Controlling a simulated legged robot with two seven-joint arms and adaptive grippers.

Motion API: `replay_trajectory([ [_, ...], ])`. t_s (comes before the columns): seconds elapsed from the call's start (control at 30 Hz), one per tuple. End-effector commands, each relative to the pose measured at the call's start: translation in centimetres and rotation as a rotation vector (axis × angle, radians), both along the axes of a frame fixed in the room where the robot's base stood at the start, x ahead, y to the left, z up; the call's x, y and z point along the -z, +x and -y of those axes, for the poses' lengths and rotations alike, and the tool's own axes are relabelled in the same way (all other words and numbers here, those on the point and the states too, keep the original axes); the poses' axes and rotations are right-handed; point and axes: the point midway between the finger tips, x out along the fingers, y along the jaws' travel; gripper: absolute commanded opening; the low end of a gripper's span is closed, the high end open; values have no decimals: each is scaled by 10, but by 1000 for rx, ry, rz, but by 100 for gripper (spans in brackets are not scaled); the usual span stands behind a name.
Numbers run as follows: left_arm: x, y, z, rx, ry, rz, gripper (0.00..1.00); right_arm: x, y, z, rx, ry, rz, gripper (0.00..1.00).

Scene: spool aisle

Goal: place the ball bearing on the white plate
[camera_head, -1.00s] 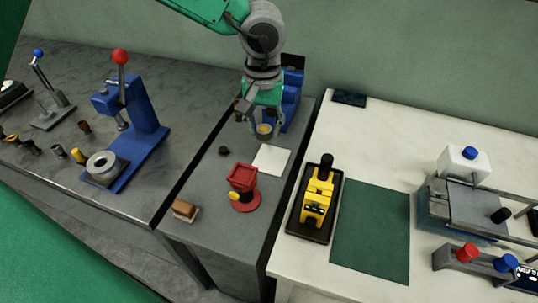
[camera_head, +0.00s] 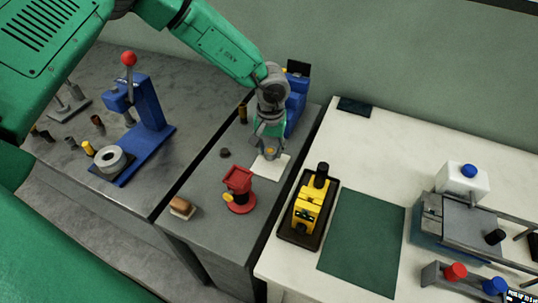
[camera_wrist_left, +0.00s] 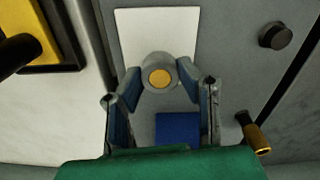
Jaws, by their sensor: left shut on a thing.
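The ball bearing (camera_wrist_left: 147,63), a grey ring with a yellow centre, sits between the fingertips of my left gripper (camera_wrist_left: 158,88) in the left wrist view. The gripper is shut on it. In the head view my left gripper (camera_head: 269,150) points down at the back part of the white plate (camera_head: 267,172), with the bearing (camera_head: 271,153) between its fingers. The white plate (camera_wrist_left: 170,28) lies flat on the grey bench. The bearing overlaps the plate's near edge in the wrist view; I cannot tell whether it touches. My right gripper is not in view.
A red stand (camera_head: 239,188) is in front of the plate, and a dark knob (camera_head: 225,153) is left of it. A blue machine (camera_head: 296,105) stands behind. A yellow device in a black tray (camera_head: 290,232) is on the white bench to the right.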

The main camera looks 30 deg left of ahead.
Motion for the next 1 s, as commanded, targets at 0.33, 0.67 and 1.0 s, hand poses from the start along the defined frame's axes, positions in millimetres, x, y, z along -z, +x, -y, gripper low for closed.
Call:
replay_trajectory([
  [0.33,31,0,-6,-1,-6,0,0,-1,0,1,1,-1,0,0],
  [0.67,32,0,-4,-1,-4,-1,51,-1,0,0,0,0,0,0],
  [1.0,21,0,-2,-1,-4,1,51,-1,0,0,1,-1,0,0],
])
